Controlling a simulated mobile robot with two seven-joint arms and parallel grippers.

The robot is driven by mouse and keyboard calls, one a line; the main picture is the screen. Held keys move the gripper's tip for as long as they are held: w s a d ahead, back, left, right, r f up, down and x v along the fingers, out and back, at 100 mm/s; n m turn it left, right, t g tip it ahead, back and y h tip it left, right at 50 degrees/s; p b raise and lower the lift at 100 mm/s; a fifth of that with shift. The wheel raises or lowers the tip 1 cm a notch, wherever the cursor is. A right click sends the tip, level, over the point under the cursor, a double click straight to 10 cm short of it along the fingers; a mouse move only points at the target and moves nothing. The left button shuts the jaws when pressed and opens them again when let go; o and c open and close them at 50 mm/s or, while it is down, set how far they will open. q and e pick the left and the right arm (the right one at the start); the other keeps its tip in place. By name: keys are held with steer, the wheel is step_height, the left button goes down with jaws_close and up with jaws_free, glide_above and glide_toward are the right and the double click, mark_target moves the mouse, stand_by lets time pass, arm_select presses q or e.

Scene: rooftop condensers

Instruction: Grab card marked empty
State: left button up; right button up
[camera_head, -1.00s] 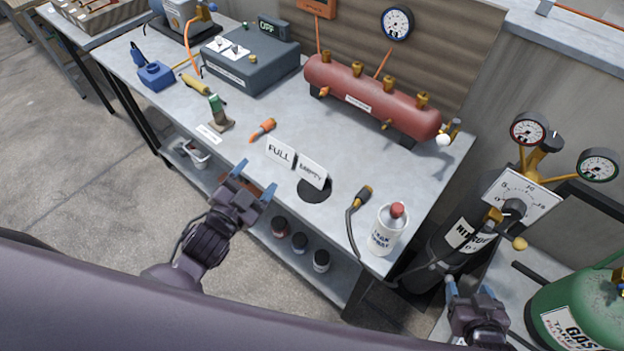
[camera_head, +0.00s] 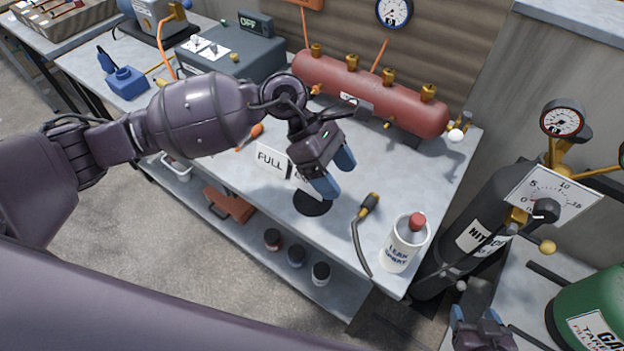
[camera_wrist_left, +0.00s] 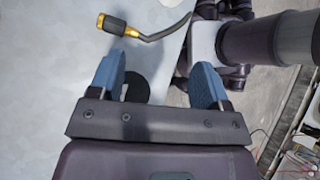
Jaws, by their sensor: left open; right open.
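The white card marked EMPTY (camera_head: 295,178) stands on the bench just right of the white card marked FULL (camera_head: 270,160). My left gripper (camera_head: 336,175) is open above the EMPTY card and hides most of it. A black round disc (camera_head: 312,204) lies at its foot. In the left wrist view my left gripper (camera_wrist_left: 160,82) has its blue fingers apart with nothing between them; part of the black disc (camera_wrist_left: 137,88) shows beside the left finger, and no card can be made out. My right gripper (camera_head: 482,322) is open at the lower right, away from the cards.
A black cable with a yellow-ended probe (camera_head: 368,205) and a white leak spray bottle (camera_head: 405,243) stand to the right. The red manifold (camera_head: 370,95) lies behind. The nitrogen cylinder (camera_head: 475,235) is off the bench's right end.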

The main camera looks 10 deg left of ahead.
arm_select(q)
steer(key=w+a+m+y, duration=0.1)
steer(key=w+a+y, duration=0.1)
steer(key=w+a+m+t+y, duration=0.1)
steer(key=w+a+y, duration=0.1)
steer(key=a, duration=0.1)
steer(key=w+a+t+y+b, duration=0.1)
steer(key=w+a+y, duration=0.1)
steer(key=shift+w+a+f+m, duration=0.25)
steer(key=shift+w+f+m, duration=0.05)
steer(key=shift+f+m, duration=0.1)
steer(key=f, duration=0.4)
steer(key=shift+s+d+f, duration=0.1)
steer(key=shift+d+f, duration=0.15)
steer(key=shift+f, duration=0.1)
steer(key=shift+s+d+f+b, duration=0.1)
steer(key=shift+d+f+b, duration=0.15)
steer(key=shift+f, duration=0.45)
steer(key=shift+s+d+f, duration=0.1)
steer(key=shift+d+f, duration=0.1)
steer(key=shift+f, duration=0.85)
steer(key=shift+d+f, duration=0.15)
steer(key=shift+f, duration=0.9)
arm_select(e)
steer(key=shift+a+f, duration=0.1)
steer(key=shift+f, duration=1.15)
